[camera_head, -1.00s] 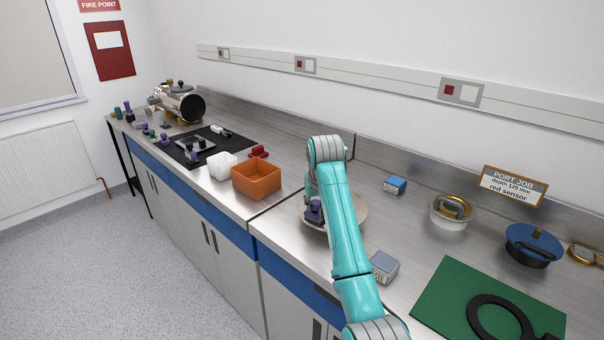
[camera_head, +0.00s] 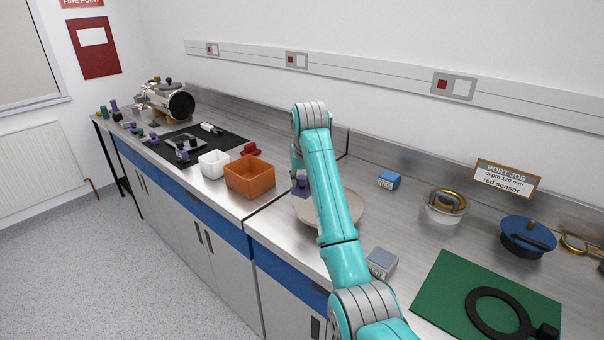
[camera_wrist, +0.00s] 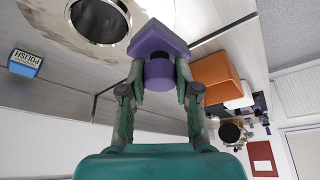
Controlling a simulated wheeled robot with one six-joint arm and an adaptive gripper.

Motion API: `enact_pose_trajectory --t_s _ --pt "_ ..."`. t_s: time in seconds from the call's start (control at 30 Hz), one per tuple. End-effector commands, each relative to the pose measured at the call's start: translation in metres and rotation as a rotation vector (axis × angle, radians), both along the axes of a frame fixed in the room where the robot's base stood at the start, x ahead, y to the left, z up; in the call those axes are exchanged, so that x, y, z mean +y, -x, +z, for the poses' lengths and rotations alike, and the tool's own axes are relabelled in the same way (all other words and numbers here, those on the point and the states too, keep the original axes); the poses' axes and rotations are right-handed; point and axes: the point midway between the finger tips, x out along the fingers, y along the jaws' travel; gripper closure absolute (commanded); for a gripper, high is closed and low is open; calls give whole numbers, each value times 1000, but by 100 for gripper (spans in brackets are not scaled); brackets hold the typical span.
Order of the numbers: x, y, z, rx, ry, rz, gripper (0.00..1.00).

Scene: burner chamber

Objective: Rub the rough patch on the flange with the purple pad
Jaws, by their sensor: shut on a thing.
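My gripper (camera_wrist: 160,84) is shut on the purple pad (camera_wrist: 158,40), a flat block with a round purple grip. The pad also shows in the head view (camera_head: 301,187), at the far left edge of the flange. The flange (camera_head: 350,211) is a pale disc on the bench, partly hidden by my arm. In the wrist view the flange (camera_wrist: 52,32) has a mottled face and a dark central bore; the pad is beside its rim. I cannot tell whether pad and flange touch. The rough patch cannot be made out for certain.
An orange bin (camera_head: 250,178) and a white tub (camera_head: 213,164) stand left of the flange. A blue polish box (camera_head: 389,180) lies behind it, a grey box (camera_head: 381,262) at its front right. A green mat (camera_head: 440,285) with a black ring lies further right.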

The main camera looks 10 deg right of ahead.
Motion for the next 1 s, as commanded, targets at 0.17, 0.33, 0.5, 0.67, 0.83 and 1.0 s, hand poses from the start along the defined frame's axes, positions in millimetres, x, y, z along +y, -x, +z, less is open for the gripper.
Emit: enact_pose_trajectory --t_s 0.17,0.33,0.5,0.67,0.83,1.0 --pt "-1 -2 16 -2 0 0 100" --pt "-1 -2 20 -1 0 0 100" --pt "-1 -2 20 -1 0 0 100" --pt "-1 -2 20 -1 0 0 100" --pt "-1 -2 20 -1 0 0 100" --pt "-5 -2 19 -1 0 -2 100"
